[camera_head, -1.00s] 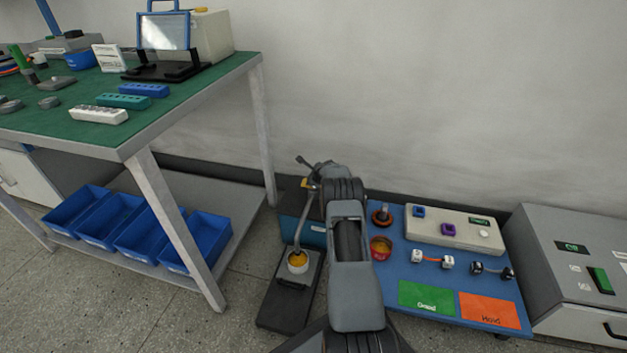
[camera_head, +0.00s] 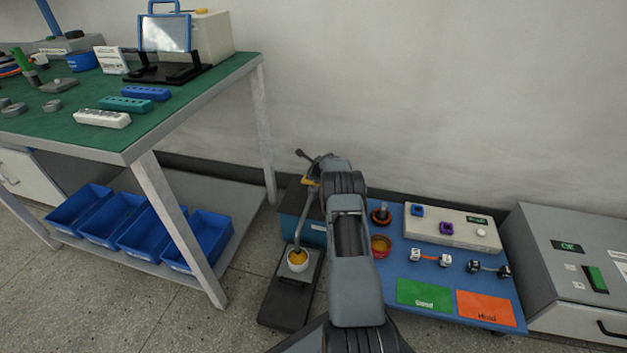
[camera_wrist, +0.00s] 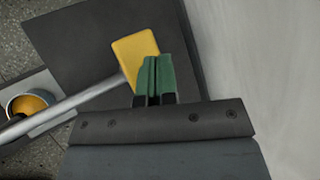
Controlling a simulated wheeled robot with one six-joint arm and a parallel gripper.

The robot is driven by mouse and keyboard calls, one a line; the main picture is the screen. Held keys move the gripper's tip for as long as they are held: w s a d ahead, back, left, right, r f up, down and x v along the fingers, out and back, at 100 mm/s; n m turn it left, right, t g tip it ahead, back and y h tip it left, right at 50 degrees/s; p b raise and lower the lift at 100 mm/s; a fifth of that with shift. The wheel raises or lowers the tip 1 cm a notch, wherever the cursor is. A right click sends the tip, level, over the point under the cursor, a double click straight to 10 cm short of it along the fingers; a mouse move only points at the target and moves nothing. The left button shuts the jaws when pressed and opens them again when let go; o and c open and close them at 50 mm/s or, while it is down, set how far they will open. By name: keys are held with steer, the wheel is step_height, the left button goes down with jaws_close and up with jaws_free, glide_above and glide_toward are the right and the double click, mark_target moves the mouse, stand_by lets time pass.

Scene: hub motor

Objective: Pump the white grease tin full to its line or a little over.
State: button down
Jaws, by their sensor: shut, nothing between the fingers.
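The white tin (camera_head: 299,269) stands upright on a dark plate in front of the blue pump box (camera_head: 288,229), with orange-yellow grease (camera_head: 298,257) inside. In the wrist view, the tin's grease (camera_wrist: 30,103) shows at the left, and the yellow block (camera_wrist: 135,52) is right beside my gripper (camera_wrist: 155,65). Its green fingers are shut together with nothing between them. I cannot make out the tin's line.
A blue board (camera_head: 400,272) to the right holds a red cup (camera_head: 381,246), a control box (camera_head: 460,226) and green and orange cards. A green-topped bench (camera_head: 60,120) with blue bins below stands to the left. The wall is close behind the pump.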

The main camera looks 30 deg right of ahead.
steer(key=shift+r+p, duration=1.55)
steer(key=shift+r, duration=0.8)
steer(key=shift+f, duration=0.1)
